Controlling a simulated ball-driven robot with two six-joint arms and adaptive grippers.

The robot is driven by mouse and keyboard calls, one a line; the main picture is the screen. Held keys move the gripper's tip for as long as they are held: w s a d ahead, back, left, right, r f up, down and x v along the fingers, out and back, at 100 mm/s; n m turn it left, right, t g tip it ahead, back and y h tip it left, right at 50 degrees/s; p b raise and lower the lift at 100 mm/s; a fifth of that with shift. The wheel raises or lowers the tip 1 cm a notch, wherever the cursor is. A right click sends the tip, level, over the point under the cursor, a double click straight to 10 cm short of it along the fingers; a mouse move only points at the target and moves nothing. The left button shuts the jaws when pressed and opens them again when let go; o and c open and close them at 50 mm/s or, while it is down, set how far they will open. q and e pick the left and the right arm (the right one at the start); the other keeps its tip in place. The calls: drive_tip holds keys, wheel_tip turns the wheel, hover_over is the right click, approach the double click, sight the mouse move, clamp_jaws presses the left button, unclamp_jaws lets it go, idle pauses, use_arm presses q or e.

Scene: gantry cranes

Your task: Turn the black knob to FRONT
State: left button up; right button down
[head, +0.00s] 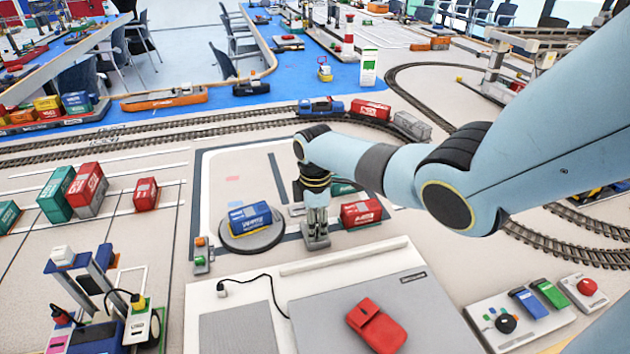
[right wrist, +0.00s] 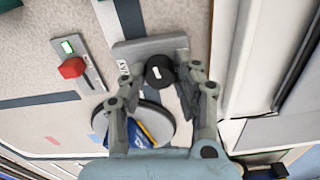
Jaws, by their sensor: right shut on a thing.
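The black knob (right wrist: 160,71) sits on a grey plate (right wrist: 124,50) with a small label at its left, too small to read surely. A short white mark on the knob stands nearly upright in the right wrist view. My right gripper (right wrist: 163,84) is shut on the knob, one finger on each side. In the head view my right gripper (head: 317,232) points straight down over the grey plate (head: 317,243), and the knob is hidden there by the fingers. My left gripper is not in view.
A round turntable (head: 252,240) carrying a blue container (head: 250,217) stands just left of the gripper. A red container (head: 361,212) stands close on its right. A small red-and-green switch plate (head: 201,262) is farther left. A panel with another black knob (head: 506,323) lies at lower right.

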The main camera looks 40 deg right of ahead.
drive_tip(key=m+p, duration=0.1)
drive_tip(key=m, duration=0.3)
drive_tip(key=shift+r+m+p, duration=0.1)
drive_tip(key=shift+m+p, duration=0.2)
drive_tip(key=m+p, duration=0.1)
drive_tip(key=m, duration=0.4)
drive_tip(key=m+p, duration=0.1)
drive_tip(key=m, duration=0.4)
drive_tip(key=shift+m, duration=0.4)
drive_tip(key=m, duration=0.4)
drive_tip(key=shift+w+m+p, duration=0.1)
drive_tip(key=shift+m+p, duration=0.2)
drive_tip(key=shift+p, duration=0.05)
drive_tip(key=c, duration=1)
unclamp_jaws()
